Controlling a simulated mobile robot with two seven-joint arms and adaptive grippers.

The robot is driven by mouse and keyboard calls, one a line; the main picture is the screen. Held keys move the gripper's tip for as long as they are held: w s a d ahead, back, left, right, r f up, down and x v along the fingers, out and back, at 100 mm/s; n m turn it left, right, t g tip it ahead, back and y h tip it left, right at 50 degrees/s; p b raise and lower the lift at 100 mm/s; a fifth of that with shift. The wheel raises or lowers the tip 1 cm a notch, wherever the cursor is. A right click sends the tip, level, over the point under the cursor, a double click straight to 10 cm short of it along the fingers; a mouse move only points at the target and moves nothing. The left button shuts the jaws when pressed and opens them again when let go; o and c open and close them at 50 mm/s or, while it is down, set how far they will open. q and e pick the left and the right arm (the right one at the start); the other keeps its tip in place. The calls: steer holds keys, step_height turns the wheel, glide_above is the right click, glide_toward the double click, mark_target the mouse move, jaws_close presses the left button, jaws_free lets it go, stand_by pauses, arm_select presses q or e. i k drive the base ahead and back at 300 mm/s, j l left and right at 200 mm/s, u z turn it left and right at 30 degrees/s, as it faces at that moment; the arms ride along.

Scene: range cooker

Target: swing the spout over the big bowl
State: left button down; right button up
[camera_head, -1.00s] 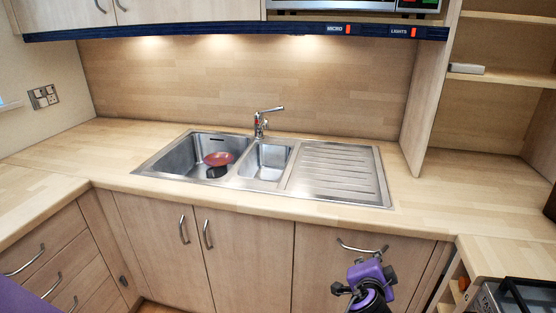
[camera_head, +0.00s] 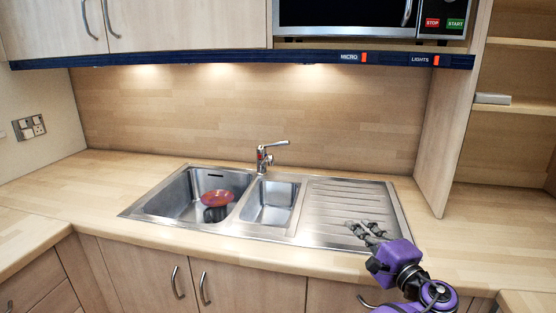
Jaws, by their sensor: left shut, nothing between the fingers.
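The chrome tap (camera_head: 262,160) stands behind the sink, near the divider between its two basins. A slim arm that looks like its spout (camera_head: 276,143) points right from the top, away from the big bowl. The big bowl (camera_head: 180,192) is the larger left basin.
A red dish (camera_head: 217,198) is in the big bowl. The small basin (camera_head: 270,203) is empty. The ribbed drainer (camera_head: 340,205) is bare. A dark blue rail (camera_head: 200,57) runs under the upper cupboards, and an upright panel (camera_head: 440,140) stands at right.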

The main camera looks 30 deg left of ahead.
mark_target(269, 158)
steer(key=i+j, duration=0.25)
steer(key=j, duration=0.15)
steer(key=i+j, duration=0.25)
steer(key=j, duration=0.2)
steer(key=i+j, duration=0.2)
steer(key=j, duration=0.2)
